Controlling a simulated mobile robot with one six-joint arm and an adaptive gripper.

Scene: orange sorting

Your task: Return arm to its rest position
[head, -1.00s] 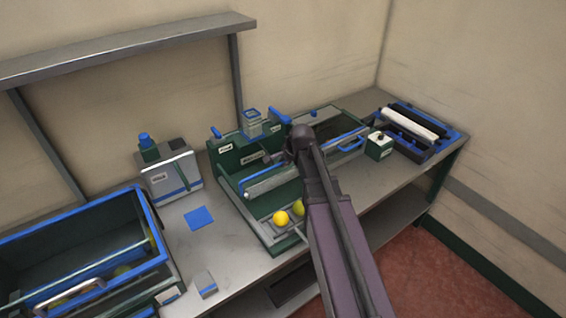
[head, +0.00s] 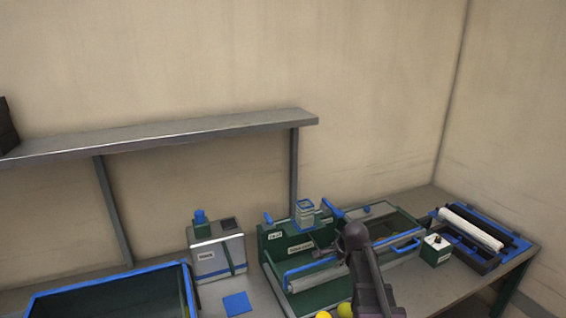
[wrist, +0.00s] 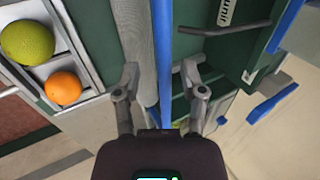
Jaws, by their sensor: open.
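My gripper (wrist: 160,70) is open in the wrist view, its two fingers apart on either side of a grey roller and a blue bar. No fruit is between them. In the head view my arm reaches up from the bottom edge, and my gripper (head: 325,250) is over the green sorting machine (head: 290,243). A yellow-green fruit (wrist: 28,41) and an orange (wrist: 63,88) lie in separate compartments of a tray at the left of the wrist view. Two yellowish fruits are cut off at the bottom of the head view.
A blue-rimmed bin (head: 110,277) stands at left. A grey-white box (head: 217,252) and a blue square (head: 237,303) are beside the machine. A small green-white box (head: 435,249) and a tray with rollers (head: 487,258) are at right. A wall shelf (head: 160,135) runs behind.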

